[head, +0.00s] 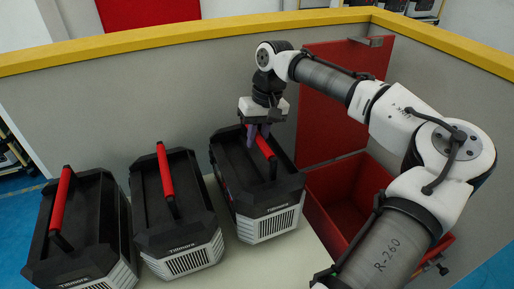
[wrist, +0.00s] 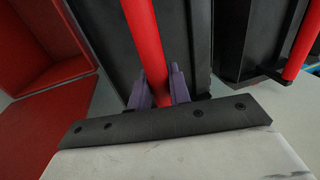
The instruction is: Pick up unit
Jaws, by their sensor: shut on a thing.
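Three black units with red bar handles and pale vented fronts stand side by side on a light surface in the head view. They are the left unit (head: 95,215), the middle unit (head: 190,215) and the right unit (head: 225,160). My gripper (head: 260,133) is above the right unit, with its purple fingers around that unit's red handle (head: 266,148). In the wrist view the fingers of my gripper (wrist: 160,90) are shut on the red handle (wrist: 145,40), one finger on each side. I cannot tell whether the unit touches the surface below.
An open red bin (head: 345,195) with a raised red lid (head: 340,95) stands right of the right unit. The bin also shows in the wrist view (wrist: 40,45). A grey wall with a yellow top edge (head: 200,33) runs behind. The units stand close together.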

